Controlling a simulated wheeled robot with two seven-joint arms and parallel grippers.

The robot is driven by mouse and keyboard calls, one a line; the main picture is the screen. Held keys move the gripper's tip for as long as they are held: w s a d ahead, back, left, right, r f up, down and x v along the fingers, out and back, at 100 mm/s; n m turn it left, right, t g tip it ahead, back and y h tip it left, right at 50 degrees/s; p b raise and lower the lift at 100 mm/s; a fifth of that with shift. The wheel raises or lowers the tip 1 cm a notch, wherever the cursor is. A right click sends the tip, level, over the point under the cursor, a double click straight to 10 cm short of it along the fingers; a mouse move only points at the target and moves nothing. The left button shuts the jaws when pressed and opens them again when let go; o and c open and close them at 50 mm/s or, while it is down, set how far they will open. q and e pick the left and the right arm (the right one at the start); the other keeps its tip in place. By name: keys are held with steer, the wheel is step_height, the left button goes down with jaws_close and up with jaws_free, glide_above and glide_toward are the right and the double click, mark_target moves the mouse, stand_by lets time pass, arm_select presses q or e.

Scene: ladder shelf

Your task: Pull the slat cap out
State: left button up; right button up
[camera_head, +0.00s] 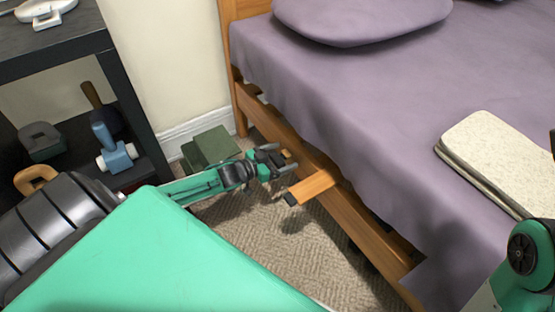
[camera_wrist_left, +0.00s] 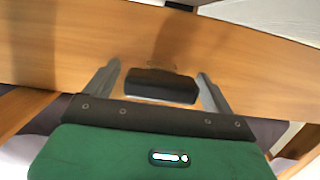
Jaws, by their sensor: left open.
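My left gripper (camera_head: 281,159) is open, just in front of the bed's wooden side rail (camera_head: 352,212). In the left wrist view, a black slat cap (camera_wrist_left: 161,86) sits against pale brown wood, between the two open fingers (camera_wrist_left: 160,88) and apart from both. In the head view, the gripper mostly hides this spot. I cannot tell whether both views show the same cap. My right gripper is out of view.
A bed with a purple sheet (camera_head: 330,110) and folded cream blanket (camera_head: 500,160) fills the right. A dark shelf (camera_head: 135,130) stands left, holding a blue object (camera_head: 116,152). A green box (camera_head: 210,148) lies by the wall. Carpet (camera_head: 300,252) is bare before the rail.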

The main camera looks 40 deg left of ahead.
mark_target(273, 162)
arm_select(q)
steer(key=c, duration=1.5)
steer(key=shift+o, duration=0.2)
steer(key=shift+p+v, duration=0.7)
steer(key=shift+v, duration=0.05)
steer(key=shift+s, duration=0.15)
steer(key=shift+f+p+v, duration=0.15)
steer(key=shift+p+v, duration=0.35)
steer(key=shift+v, duration=0.35)
steer(key=shift+f+p+v, duration=0.2)
steer(key=shift+p+v, duration=0.3)
steer(key=shift+v, duration=0.4)
steer(key=shift+f+p+v, duration=0.15)
steer(key=shift+p+v, duration=0.35)
steer(key=shift+v, duration=0.35)
